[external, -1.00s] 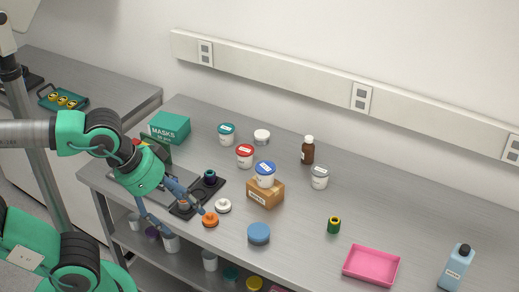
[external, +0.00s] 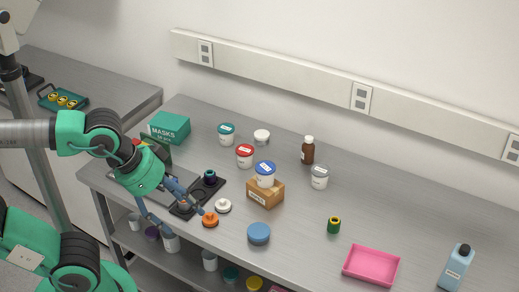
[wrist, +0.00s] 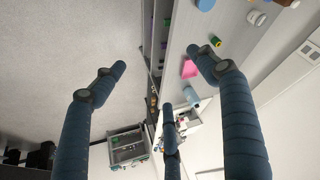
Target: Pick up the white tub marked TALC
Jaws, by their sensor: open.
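Several white tubs stand on the steel bench in the external view: one with a teal lid (external: 226,135), one with a red lid (external: 245,156), one with a blue lid (external: 265,175) on top of a cardboard box (external: 265,193), and one with a pale grey-white lid (external: 319,178). Their labels are too small to read, so I cannot tell which is marked TALC. My gripper (external: 178,216) is at the bench's front left edge, left of the tubs and apart from them. In the wrist view its blue fingers (wrist: 157,62) are spread wide with nothing between them.
A dark instrument (external: 207,181) sits beside my gripper, with an orange knob-like piece (external: 210,220) and a white one (external: 223,206) nearby. A green MASKS box (external: 169,128), brown bottle (external: 308,150), blue disc (external: 259,233) and pink tray (external: 371,265) are also on the bench.

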